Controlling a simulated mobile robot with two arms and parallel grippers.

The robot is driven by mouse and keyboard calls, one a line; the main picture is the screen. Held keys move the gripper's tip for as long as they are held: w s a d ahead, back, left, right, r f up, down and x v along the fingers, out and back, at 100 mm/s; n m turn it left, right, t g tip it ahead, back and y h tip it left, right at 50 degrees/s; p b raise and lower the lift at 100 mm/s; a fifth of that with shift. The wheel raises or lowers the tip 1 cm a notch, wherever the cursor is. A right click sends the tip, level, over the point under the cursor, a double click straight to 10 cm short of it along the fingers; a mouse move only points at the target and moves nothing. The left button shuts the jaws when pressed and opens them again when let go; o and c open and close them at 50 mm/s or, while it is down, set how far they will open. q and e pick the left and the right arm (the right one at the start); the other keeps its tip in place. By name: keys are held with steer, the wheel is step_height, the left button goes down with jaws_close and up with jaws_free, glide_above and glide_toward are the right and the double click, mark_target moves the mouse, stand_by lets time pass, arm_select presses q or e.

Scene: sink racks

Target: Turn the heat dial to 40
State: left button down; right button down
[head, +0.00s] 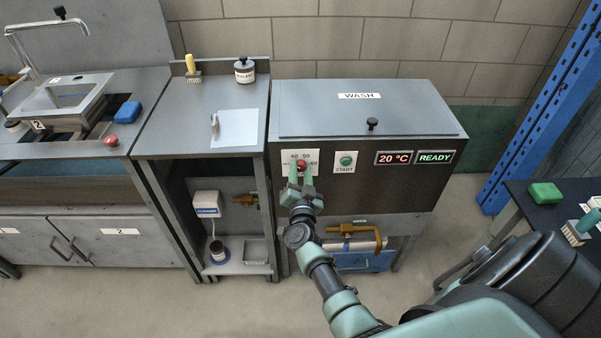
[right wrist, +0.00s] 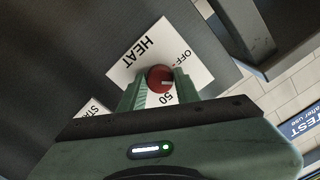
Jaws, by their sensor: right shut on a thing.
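The red heat dial (head: 301,164) sits on a white label plate on the dark front of the wash machine (head: 330,190). Above it in the head view I read 40 and 50, and 60 to its right. My right gripper (head: 301,172) is shut on the dial, one finger on each side. In the right wrist view the dial (right wrist: 158,78) shows a short white mark pointing right, between OFF and 50; a finger hides the number there. The HEAT plate (right wrist: 133,52) shows around it. The display (head: 395,158) reads 20 °C. My left gripper is not in view.
Below are a brass-coloured valve (head: 347,229) and pipe. A steel counter (head: 160,125) adjoins at left; a blue rack post (head: 540,105) stands at right.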

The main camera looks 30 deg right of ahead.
steer(key=shift+m, duration=1.4)
steer(key=c, duration=1)
jaws_free()
steer(key=p+v, duration=0.2)
steer(key=v, duration=0.6)
steer(key=shift+w, duration=0.1)
